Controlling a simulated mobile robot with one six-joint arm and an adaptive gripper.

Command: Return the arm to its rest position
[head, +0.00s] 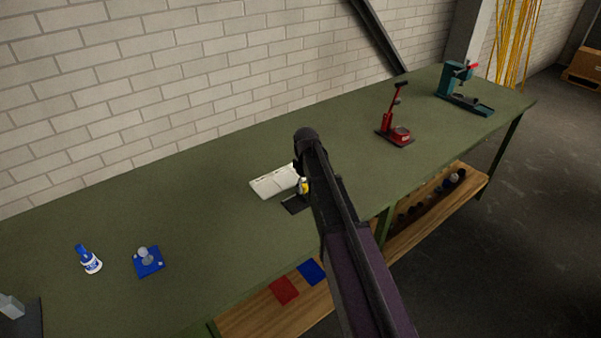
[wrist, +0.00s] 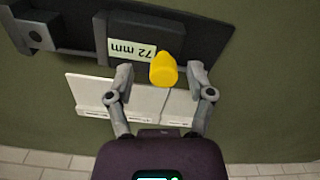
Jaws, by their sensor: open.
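My arm (head: 345,235) reaches from the lower right of the head view out over the green bench. Its far end hides my gripper there. In the wrist view my gripper (wrist: 160,80) is open, with its two fingers spread apart. A yellow rounded piece (wrist: 163,68) shows between the fingertips, in front of a black fixture (wrist: 190,38) with a "72 mm" label. I cannot tell whether the fingers touch it. In the head view the yellow piece (head: 303,186) stands just left of my arm.
A white flat object (head: 268,184) lies close to the fixture. A red press (head: 390,128) and a teal press (head: 458,88) stand farther right on the bench (head: 210,215). A brick wall runs behind.

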